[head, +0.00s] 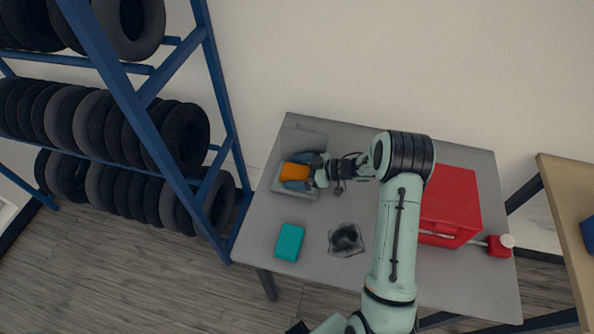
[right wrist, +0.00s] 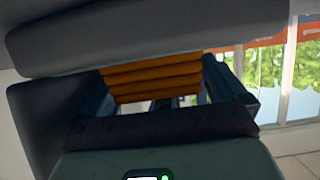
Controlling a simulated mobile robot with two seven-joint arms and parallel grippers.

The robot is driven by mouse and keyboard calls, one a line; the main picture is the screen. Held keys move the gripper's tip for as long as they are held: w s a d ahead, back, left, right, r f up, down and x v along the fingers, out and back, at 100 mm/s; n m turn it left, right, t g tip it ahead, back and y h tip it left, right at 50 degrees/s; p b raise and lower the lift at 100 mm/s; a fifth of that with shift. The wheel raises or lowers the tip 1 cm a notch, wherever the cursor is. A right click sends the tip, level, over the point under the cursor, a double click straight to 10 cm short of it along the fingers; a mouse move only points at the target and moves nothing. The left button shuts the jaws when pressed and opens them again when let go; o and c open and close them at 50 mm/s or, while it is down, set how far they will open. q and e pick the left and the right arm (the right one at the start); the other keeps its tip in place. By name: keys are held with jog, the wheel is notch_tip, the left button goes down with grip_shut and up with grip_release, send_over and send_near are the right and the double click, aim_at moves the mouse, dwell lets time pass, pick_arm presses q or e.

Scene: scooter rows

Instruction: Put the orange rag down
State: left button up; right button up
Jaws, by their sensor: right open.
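The orange rag (head: 294,171), folded in layers, lies at a grey open container (head: 309,195) on the left back of the grey table. Blue shows beside the rag, but I cannot tell what it belongs to. My right gripper (head: 312,172) reaches in from the right, right at the rag, with its jaws open. In the right wrist view the rag's stacked orange folds (right wrist: 152,78) show in front of the gripper, between dark side parts. Contact between fingers and rag cannot be told. My left gripper is not in view.
On the table (head: 340,275) are a teal box (head: 289,242), a dark crumpled thing (head: 346,239), a red case (head: 452,203) behind my arm, and a red bottle (head: 498,246). A blue rack (head: 215,90) with tyres stands left. A wooden table (head: 565,185) stands right.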

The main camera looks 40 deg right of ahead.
jog(key=shift+r, duration=0.1)
jog(key=shift+r, duration=0.35)
jog(key=v, duration=1.2)
